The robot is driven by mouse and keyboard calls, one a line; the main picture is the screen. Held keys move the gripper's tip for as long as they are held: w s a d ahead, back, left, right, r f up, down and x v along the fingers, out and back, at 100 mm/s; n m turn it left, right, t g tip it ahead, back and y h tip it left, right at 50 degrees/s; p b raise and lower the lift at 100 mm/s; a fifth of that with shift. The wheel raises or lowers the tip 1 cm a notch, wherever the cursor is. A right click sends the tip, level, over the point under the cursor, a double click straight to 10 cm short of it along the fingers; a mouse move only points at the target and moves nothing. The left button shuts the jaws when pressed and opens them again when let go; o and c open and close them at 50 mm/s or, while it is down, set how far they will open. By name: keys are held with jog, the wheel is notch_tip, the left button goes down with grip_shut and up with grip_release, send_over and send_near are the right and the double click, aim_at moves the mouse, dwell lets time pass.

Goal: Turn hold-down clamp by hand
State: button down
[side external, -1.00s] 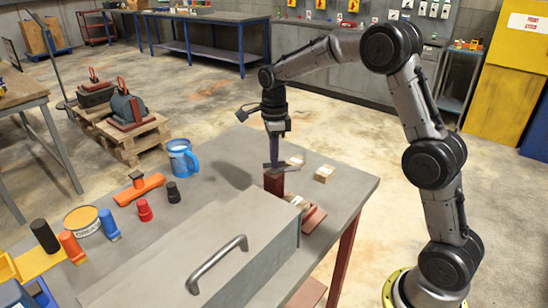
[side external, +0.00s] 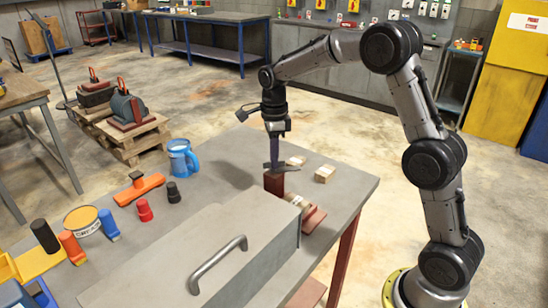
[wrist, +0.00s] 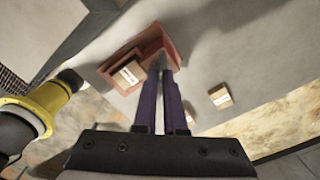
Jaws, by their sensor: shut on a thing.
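The hold-down clamp (side external: 281,167) is a dark grey bar lying across the top of a red-brown block (side external: 274,183) near the table's far right part. My gripper (side external: 273,161) points straight down from above, its purple fingers shut on the clamp. In the wrist view the two fingers (wrist: 160,68) come close together over the red-brown fixture (wrist: 118,62). The fingers hide most of the clamp there, so its exact angle is unclear.
A large grey box with a handle (side external: 218,264) stands close in front of the block. Small cartons (side external: 325,173) lie nearby, one on the fixture's base (wrist: 129,73).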

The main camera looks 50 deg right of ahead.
jog(key=shift+r+m, duration=0.1)
jog(key=shift+m, duration=0.2)
jog(key=m, duration=0.4)
jog(key=shift+m, duration=0.3)
jog(key=shift+r+m, duration=0.1)
jog(key=shift+m, duration=2.1)
jog(key=c, duration=1.1)
grip_release()
jog(key=shift+o, duration=0.6)
